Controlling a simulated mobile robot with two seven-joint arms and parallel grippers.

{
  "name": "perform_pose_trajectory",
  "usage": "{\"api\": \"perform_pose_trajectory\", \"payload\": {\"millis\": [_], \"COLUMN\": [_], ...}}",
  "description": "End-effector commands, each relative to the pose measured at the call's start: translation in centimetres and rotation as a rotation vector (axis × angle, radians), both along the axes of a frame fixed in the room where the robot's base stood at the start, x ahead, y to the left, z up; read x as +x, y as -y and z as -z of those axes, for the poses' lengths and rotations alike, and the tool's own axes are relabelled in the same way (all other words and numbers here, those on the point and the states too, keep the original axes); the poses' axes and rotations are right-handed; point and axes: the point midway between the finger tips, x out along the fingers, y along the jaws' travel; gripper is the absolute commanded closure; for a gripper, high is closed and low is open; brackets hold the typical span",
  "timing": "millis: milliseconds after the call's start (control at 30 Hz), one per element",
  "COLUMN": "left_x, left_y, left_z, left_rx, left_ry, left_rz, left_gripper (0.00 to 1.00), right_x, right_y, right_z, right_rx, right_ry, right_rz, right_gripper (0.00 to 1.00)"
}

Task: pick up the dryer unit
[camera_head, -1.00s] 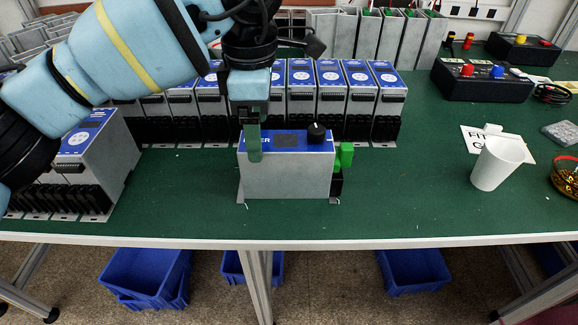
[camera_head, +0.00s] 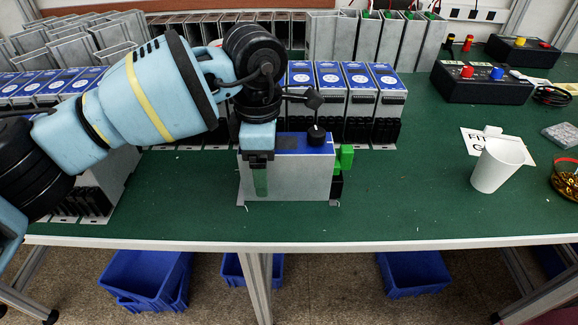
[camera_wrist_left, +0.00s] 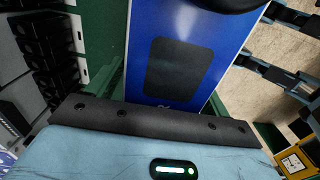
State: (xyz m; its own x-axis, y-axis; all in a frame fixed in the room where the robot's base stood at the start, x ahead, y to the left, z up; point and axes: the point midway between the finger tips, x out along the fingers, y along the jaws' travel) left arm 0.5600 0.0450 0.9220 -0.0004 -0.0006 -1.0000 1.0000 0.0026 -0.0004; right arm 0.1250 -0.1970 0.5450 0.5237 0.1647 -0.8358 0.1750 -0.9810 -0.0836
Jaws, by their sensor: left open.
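The dryer unit (camera_head: 305,178) is a grey box with a blue top and a black knob, standing near the front edge of the green table. Green connectors are on its right side. My left gripper (camera_head: 260,172) is over its left part, with one green finger down along the front face. The other finger is hidden in the head view. In the left wrist view the unit's blue top (camera_wrist_left: 222,35) with a dark panel lies between the open fingers (camera_wrist_left: 165,100). No grip shows. My right gripper is not in view.
Rows of similar blue-topped units (camera_head: 360,95) stand close behind. More units stand at the left, under my arm. A white cup (camera_head: 498,165), a paper sheet and black control boxes (camera_head: 482,80) are at the right. The table between unit and cup is clear.

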Motion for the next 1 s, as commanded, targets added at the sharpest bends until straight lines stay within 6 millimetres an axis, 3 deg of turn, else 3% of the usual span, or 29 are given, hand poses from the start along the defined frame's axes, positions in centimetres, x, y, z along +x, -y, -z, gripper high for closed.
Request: {"api": "perform_pose_trajectory", "payload": {"millis": [133,633,1000], "left_x": [0.0,0.01,0.03], "left_y": [0.0,0.03,0.04], "left_z": [-0.05,-0.17,-0.91], "left_rx": [0.0,-0.001,-0.002], "left_ry": [0.0,0.001,0.002], "left_rz": [0.0,0.0,0.0], "left_gripper": [0.2,0.85,0.85], "right_x": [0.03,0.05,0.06], "right_y": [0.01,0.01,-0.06], "right_z": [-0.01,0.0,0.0], "right_rx": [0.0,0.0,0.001], "right_ry": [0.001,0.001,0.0], "right_rz": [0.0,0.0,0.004], "right_gripper": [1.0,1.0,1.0]}}
